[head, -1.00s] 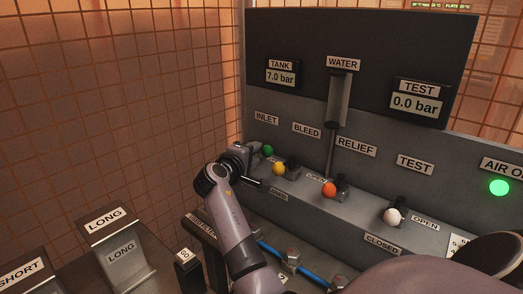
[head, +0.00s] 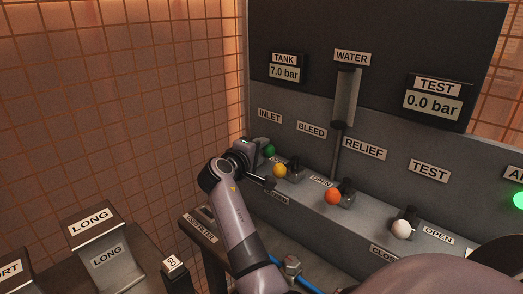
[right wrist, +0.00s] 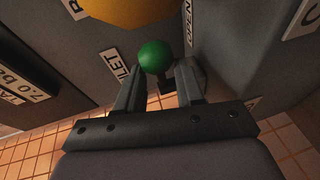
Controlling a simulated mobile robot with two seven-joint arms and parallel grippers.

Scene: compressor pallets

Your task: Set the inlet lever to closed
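The inlet lever's green knob (head: 269,150) is under the INLET label (head: 270,116) at the left end of the panel. Its shaft is mostly hidden behind my gripper in the head view, so I cannot tell its setting. My right gripper (head: 261,163) is right beside the knob. In the right wrist view the green knob (right wrist: 155,57) sits at the tips of my right gripper's fingers (right wrist: 160,75), between them. The fingers are spread, with a gap on the right side of the knob. My left gripper is not in view.
The yellow bleed knob (head: 280,170) is close to the right of my gripper. The orange relief knob (head: 333,196) and white test knob (head: 401,230) are further right. A tiled wall (head: 120,100) rises at left. LONG blocks (head: 105,255) stand at lower left.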

